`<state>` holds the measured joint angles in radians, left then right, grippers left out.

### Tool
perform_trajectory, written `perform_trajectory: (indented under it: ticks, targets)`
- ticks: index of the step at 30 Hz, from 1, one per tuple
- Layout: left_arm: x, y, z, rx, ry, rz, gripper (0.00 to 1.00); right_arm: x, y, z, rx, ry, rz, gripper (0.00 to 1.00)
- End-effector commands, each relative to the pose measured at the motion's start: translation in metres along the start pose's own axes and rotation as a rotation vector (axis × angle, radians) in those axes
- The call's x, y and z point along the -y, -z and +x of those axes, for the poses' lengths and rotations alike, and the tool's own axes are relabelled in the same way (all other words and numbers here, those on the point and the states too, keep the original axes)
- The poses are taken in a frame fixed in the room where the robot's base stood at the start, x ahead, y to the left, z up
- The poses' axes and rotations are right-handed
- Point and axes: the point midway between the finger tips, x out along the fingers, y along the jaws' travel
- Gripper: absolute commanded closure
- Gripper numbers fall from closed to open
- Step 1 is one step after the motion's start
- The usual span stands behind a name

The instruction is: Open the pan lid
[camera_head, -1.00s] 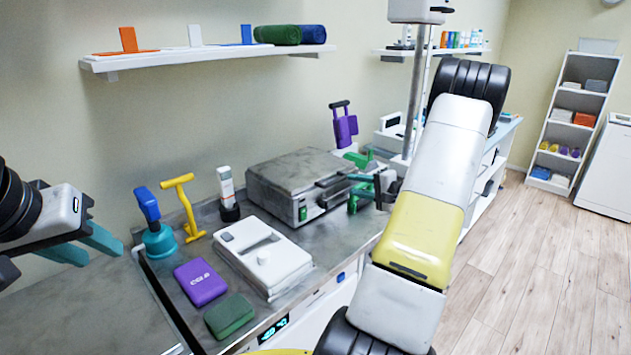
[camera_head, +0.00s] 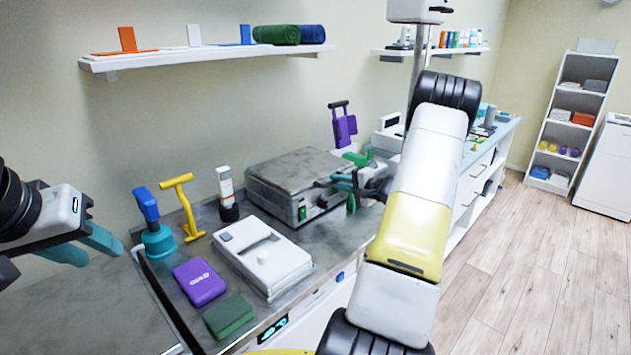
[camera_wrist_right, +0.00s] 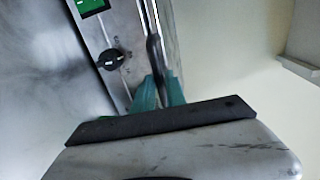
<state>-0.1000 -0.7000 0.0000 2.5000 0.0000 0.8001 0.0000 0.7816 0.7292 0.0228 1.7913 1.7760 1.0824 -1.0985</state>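The pan is a grey metal box (camera_head: 290,205) on the counter by the wall, with a flat grey lid (camera_head: 295,168) lying closed on top. Its front, with a green panel (camera_wrist_right: 90,6) and a dark knob (camera_wrist_right: 110,59), shows in the right wrist view. A dark handle bar (camera_wrist_right: 154,52) runs along that side. My right gripper (camera_head: 335,180) is at this handle, its teal fingertips (camera_wrist_right: 160,92) on either side of the bar's near end. Whether they grip it is unclear. My left gripper (camera_head: 88,248) is open and empty at the far left.
A white device (camera_head: 262,252), a purple box (camera_head: 199,282) and a green block (camera_head: 228,316) lie in front of the pan. A teal-based tool (camera_head: 158,240), a yellow tool (camera_head: 184,205) and a bottle (camera_head: 227,190) stand left of it. A shelf (camera_head: 210,60) hangs above.

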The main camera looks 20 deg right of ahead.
Motion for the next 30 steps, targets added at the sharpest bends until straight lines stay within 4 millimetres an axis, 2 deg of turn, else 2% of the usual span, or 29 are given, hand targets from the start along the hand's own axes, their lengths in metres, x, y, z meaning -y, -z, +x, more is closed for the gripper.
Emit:
perform_trajectory:
  ticks: [1, 2, 30]
  targets:
    - [0.0, 0.0, 0.0, 0.0, 0.0, 0.0, 0.64, 0.0, 0.0, -0.0002, 0.0, 0.0, 0.0, 0.95]
    - [0.0, 0.0, 0.0, 0.0, 0.0, 0.0, 0.64, 0.0, 0.0, -0.0002, 0.0, 0.0, 0.0, 1.0]
    - [0.0, 0.0, 0.0, 0.0, 0.0, 0.0, 0.64, -0.0006, -0.0001, -0.0006, 0.0, -0.001, 0.0, 1.0]
